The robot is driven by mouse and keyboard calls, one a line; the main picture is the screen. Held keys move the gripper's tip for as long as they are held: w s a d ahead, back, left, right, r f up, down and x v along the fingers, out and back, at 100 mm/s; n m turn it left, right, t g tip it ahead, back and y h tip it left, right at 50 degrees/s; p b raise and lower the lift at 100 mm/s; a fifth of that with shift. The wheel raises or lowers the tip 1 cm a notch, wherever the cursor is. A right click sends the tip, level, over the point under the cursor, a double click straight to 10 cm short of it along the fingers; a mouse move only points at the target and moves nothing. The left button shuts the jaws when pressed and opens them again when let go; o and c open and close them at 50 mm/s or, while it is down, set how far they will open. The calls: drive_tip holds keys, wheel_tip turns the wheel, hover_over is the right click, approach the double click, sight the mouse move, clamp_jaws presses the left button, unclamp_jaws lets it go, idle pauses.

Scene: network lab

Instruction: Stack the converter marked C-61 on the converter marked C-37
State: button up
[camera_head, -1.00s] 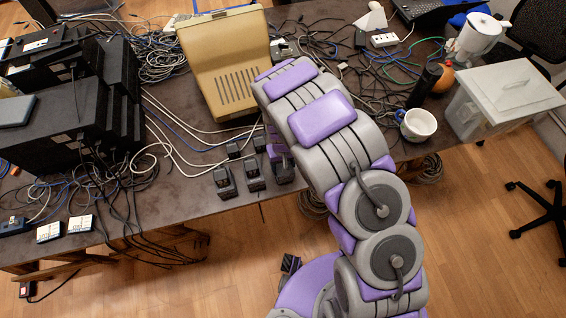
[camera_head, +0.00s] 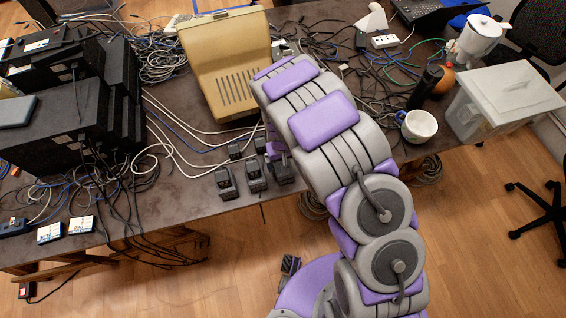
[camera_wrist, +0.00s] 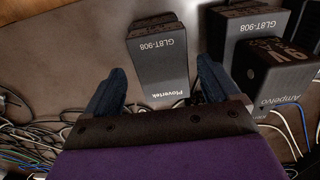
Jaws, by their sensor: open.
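Several small dark converters stand grouped at the table's front edge in the head view, among them a left front one (camera_head: 226,183), a middle front one (camera_head: 255,177) and a right front one (camera_head: 282,172). In the wrist view a dark converter lettered "Plovertek GL8T-908" (camera_wrist: 160,70) lies between the two fingers of my open gripper (camera_wrist: 160,66), with a gap on each side. A second "GL8T-908" converter (camera_wrist: 240,30) and one lettered "Ampelvo" (camera_wrist: 280,80) stand to its right. I cannot read C-61 or C-37 on any. In the head view my arm hides most of my gripper.
A beige slotted case (camera_head: 225,70) stands behind the converters. A white cup (camera_head: 419,126) and a translucent bin (camera_head: 500,100) are right of my arm. Bare tabletop (camera_head: 180,195) shows left of the converters.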

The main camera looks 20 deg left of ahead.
wheel_tip(320, 180, up, 10)
drive_tip(key=p, duration=0.1)
drive_tip(key=shift+r, duration=0.2)
drive_tip(key=shift+d, duration=0.1)
drive_tip(key=s+d+r+m, duration=0.2)
drive_tip(key=s+d+r, duration=0.1)
drive_tip(key=d+r, duration=0.5)
drive_tip(key=s+d+r+m, duration=0.2)
drive_tip(key=s+d+r, duration=0.2)
drive_tip(key=d+r, duration=0.5)
drive_tip(key=s+d+r, duration=0.2)
drive_tip(key=s+d, duration=0.1)
drive_tip(key=s, duration=0.3)
drive_tip(key=s+d+r+m+g, duration=0.1)
drive_tip(key=s+d+r, duration=0.2)
drive_tip(key=s, duration=0.4)
drive_tip(key=s+d+r+m, duration=0.1)
drive_tip(key=s+d+r, duration=0.2)
drive_tip(key=s, duration=0.3)
drive_tip(key=shift+s+d+g, duration=0.35)
drive_tip(key=shift+s+g, duration=0.05)
drive_tip(key=shift+f, duration=0.15)
